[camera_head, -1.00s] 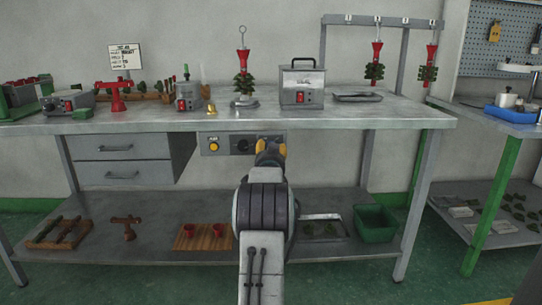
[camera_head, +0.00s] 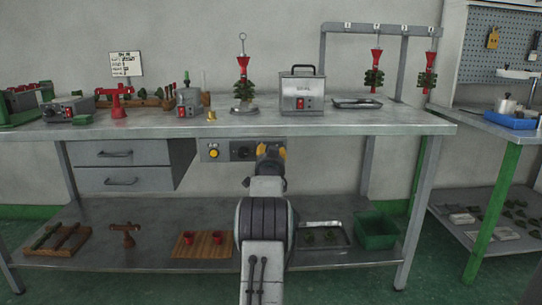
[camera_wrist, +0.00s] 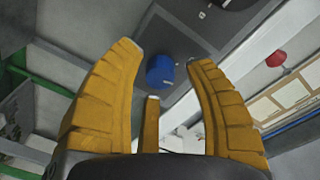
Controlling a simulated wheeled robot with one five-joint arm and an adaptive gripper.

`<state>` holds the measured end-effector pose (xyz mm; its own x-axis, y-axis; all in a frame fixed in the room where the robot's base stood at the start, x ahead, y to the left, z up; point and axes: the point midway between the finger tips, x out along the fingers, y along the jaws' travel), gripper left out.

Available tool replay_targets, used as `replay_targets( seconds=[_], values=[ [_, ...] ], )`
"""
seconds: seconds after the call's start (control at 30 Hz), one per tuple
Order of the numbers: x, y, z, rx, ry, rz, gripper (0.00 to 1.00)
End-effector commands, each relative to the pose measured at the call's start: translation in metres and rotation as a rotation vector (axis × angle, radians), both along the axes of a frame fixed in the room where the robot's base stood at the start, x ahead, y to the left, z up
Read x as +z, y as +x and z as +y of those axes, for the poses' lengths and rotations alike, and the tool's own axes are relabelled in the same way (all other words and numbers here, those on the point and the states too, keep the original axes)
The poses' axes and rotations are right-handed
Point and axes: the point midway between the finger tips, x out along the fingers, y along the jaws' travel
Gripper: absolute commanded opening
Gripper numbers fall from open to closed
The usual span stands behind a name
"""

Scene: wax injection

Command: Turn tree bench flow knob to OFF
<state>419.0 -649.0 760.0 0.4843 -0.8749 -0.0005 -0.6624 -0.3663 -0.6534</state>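The control panel (camera_head: 204,143) hangs under the front edge of the bench top. It carries a yellow button (camera_head: 214,153) and a black knob (camera_head: 242,153). My gripper (camera_head: 270,150) is in front of the panel's right part and hides what is there. In the wrist view a blue round knob (camera_wrist: 160,71) on a dark plate shows between the spread orange fingers of my gripper (camera_wrist: 165,54). The fingers are open and empty, with gaps visible on both sides of the knob. I cannot tell which label the knob points to.
The bench top (camera_head: 340,122) is above my gripper, with a grey wax unit (camera_head: 302,93) on it. Drawers (camera_head: 120,152) are left of the panel. The lower shelf (camera_head: 105,215) holds a green bin (camera_head: 375,228) and trays. Space right of the panel is clear.

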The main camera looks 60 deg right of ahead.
Motion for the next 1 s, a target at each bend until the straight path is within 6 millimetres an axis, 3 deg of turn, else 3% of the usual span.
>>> replay_targets(
  seconds=[0.5,0.77,1.0],
  values=[
    [0.0,0.0003,0.0003,0.0,0.0,0.0,0.01],
    [-0.0001,0.0009,0.0005,0.002,-0.021,0.033,0.0],
    [-0.0001,0.0012,0.0007,0.001,-0.139,0.218,0.0]
  ],
)
